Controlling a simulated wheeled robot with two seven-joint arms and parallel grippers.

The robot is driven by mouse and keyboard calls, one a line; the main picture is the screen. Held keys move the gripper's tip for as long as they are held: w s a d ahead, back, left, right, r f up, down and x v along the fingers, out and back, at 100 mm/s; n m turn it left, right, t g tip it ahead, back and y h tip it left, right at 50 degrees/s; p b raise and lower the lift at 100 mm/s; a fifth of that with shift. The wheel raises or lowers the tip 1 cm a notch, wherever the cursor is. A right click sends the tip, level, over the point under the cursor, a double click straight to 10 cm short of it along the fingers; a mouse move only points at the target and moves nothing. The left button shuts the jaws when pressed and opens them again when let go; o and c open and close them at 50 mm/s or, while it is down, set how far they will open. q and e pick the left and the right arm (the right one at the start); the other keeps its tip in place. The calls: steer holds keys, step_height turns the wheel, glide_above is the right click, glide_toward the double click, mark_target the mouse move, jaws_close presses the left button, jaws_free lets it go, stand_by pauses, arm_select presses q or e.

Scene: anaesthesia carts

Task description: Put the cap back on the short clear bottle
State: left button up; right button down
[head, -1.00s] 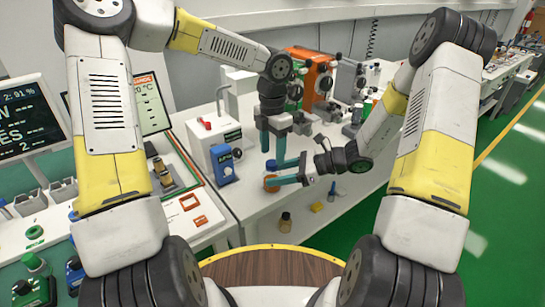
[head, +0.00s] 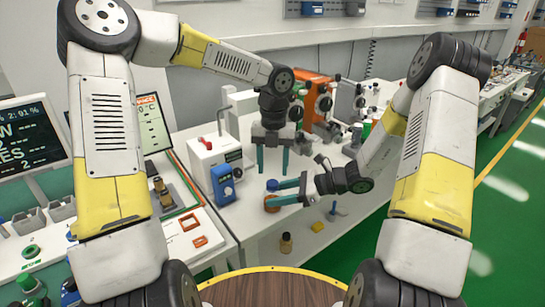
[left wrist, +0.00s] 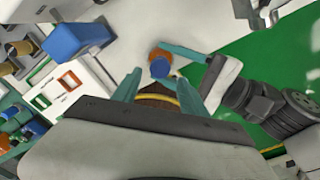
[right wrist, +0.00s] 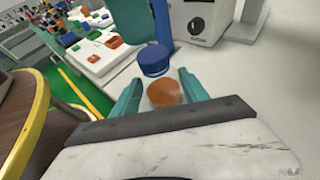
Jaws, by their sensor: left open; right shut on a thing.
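The short bottle (head: 272,204), with orange contents, is held between the fingers of my right gripper (head: 290,192) over the bench edge. It shows between those fingers in the right wrist view (right wrist: 164,93). The blue cap (head: 272,185) is at the top of the bottle, clear of my left gripper's fingers; it also shows in the right wrist view (right wrist: 153,62) and the left wrist view (left wrist: 160,68). I cannot tell how firmly it is seated. My left gripper (head: 272,172) is open and empty, pointing down just above the cap.
A blue meter (head: 224,181) and a white machine (head: 212,158) stand to the left on the bench. A dark amber bottle (head: 286,244), a yellow block (head: 317,227) and a small blue item (head: 334,209) lie to the front right. An orange device (head: 312,95) stands behind.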

arm_select(q)
steer(key=n, duration=0.5)
steer(key=shift+r, duration=0.1)
steer(key=n, duration=0.6)
steer(key=shift+r+n, duration=0.15)
steer(key=shift+n, duration=0.25)
steer(key=n, duration=0.4)
steer(key=shift+r+n, duration=0.15)
steer(key=shift+n, duration=0.15)
steer(key=n, duration=0.4)
steer(key=shift+r+n, duration=0.2)
steer(key=shift+n, duration=0.2)
steer(key=n, duration=0.4)
steer(key=shift+r, duration=0.15)
steer(key=n, duration=0.5)
steer(key=shift+r, duration=0.25)
steer(key=n, duration=0.4)
steer(key=shift+r+n, duration=0.25)
steer(key=shift+n, duration=0.05)
steer(key=n, duration=0.5)
steer(key=shift+w+r, duration=0.1)
steer(key=shift+r, duration=0.15)
